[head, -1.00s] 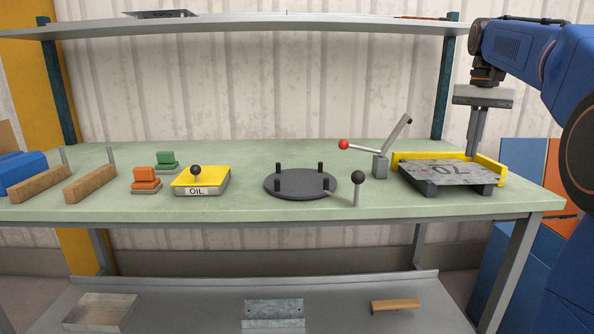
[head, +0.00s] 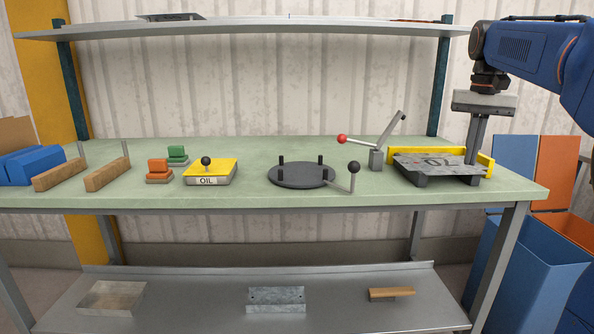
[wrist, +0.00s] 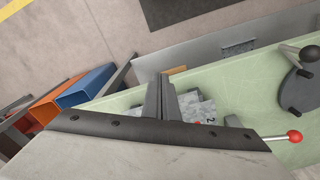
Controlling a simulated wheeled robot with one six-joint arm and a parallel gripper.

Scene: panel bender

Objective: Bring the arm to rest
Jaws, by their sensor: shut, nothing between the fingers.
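My gripper (head: 474,140) hangs from my blue arm at the right of the head view. Its fingers point down and are shut with nothing between them. They appear in front of or above the right part of a grey metal plate marked 70 (head: 430,161). The plate lies on dark supports inside a yellow corner stop (head: 485,163) on the bench. In the wrist view my shut fingers (wrist: 160,90) cover part of the plate (wrist: 195,108). Whether the fingertips touch the plate is hard to tell, but a gap seems likely.
A red-knobbed lever (head: 342,139) stands left of the plate. A dark round turntable (head: 300,178) with pegs and a black-knobbed lever (head: 354,167) are farther left. The yellow OIL box (head: 212,171) is beyond them. An upper shelf (head: 250,28) spans the back. Blue and orange bins (head: 520,245) stand right.

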